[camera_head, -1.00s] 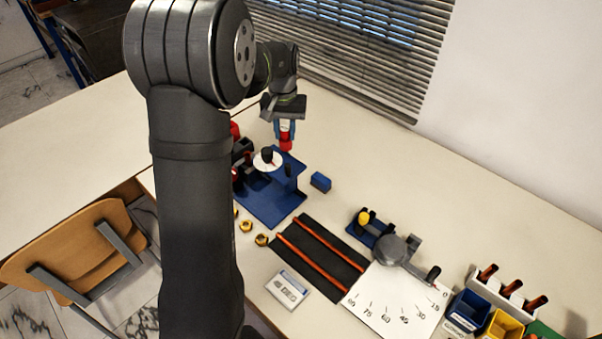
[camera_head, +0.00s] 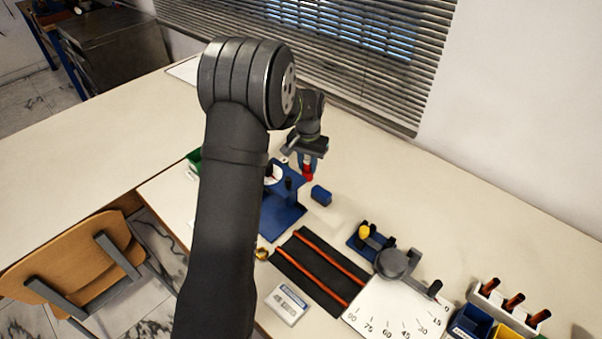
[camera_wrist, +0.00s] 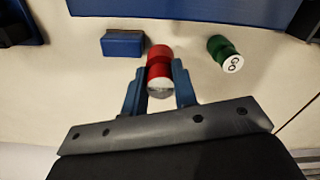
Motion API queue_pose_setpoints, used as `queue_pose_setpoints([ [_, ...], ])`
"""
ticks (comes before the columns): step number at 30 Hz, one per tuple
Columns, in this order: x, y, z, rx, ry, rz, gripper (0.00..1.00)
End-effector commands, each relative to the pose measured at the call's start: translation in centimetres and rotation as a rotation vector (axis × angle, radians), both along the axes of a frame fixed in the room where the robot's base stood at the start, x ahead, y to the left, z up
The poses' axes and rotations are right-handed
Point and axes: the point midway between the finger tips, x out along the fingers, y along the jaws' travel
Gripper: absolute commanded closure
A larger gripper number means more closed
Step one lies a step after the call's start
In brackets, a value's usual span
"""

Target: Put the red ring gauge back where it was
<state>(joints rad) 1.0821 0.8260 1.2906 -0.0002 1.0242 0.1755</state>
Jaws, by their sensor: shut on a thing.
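My gripper (camera_head: 307,163) is shut on a red cylinder (camera_head: 308,174), the only red gauge-like piece I can make out. It hangs beside the blue base of the rig, just behind the small blue block (camera_head: 321,195). In the wrist view my gripper (camera_wrist: 158,80) has its blue fingers on both sides of the red gauge (camera_wrist: 159,54), whose near end is pale. Whether it touches the table is unclear. The small blue block (camera_wrist: 122,44) is left of it, apart. A green gauge marked GO (camera_wrist: 225,50) lies to the right.
The blue rig base (camera_head: 283,217) stands left of the block, partly behind my arm. A dark mat with two orange rails (camera_head: 318,270), an angle plate (camera_head: 400,310) and a yellow-knobbed blue stand (camera_head: 356,243) lie nearer. The table right of the block is clear.

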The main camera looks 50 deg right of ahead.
Motion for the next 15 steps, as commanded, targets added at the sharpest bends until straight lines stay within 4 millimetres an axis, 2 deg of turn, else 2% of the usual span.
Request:
queue_pose_setpoints([
  [3, 1.8, 0.0, -1.1, 0.001, 0.000, 0.001, 0.99],
  [6, 2.4, 0.0, -1.4, 0.000, 0.000, 0.001, 0.99],
  [11, 2.6, 0.0, -2.6, 0.001, 0.000, 0.000, 0.99],
  [15, 2.5, 0.1, -4.8, 0.002, 0.001, 0.000, 0.99],
])
